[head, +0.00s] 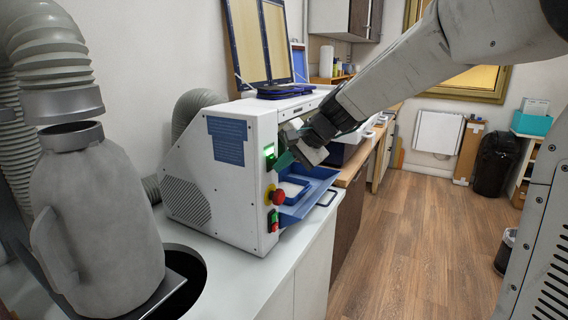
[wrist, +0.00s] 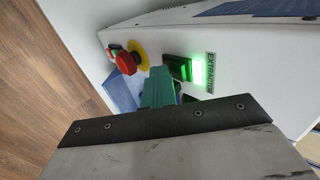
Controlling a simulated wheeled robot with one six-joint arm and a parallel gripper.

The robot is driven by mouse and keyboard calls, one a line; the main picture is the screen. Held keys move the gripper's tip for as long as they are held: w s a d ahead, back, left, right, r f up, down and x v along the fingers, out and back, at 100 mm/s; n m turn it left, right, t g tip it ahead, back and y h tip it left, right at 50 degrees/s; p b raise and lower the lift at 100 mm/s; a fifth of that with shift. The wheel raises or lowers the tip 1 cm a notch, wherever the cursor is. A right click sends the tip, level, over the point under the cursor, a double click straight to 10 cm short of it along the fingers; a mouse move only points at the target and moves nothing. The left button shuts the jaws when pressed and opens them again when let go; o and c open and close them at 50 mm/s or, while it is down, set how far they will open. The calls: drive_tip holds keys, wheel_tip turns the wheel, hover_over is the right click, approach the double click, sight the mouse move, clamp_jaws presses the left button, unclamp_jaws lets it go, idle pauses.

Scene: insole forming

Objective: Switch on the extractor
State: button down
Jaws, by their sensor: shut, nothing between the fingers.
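The extractor switch (head: 269,151) is on the front panel of the white machine (head: 232,122). It glows bright green in both views. In the wrist view, the lit half of the switch (wrist: 197,72) is beside a label reading "EXTRACTOR", and its other half is dark. My gripper (head: 285,160) is in front of the panel, close to the switch. Its teal fingertips (wrist: 158,82) are together and empty, just beside the dark half. I cannot tell whether they touch it.
A red emergency stop (head: 277,197) on a yellow collar sits below the switch, with a red-and-green switch (head: 273,220) lower down. An open blue drawer (head: 306,190) juts out beside them. A grey canister (head: 95,220) and hoses stand at left.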

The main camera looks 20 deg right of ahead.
drive_tip(key=shift+r, duration=0.85)
drive_tip(key=s+d+f+v, duration=0.1)
drive_tip(key=f+v, duration=0.1)
drive_tip(key=v, duration=1.1)
drive_tip(key=shift+s+d, duration=0.15)
drive_tip(key=shift+s, duration=0.05)
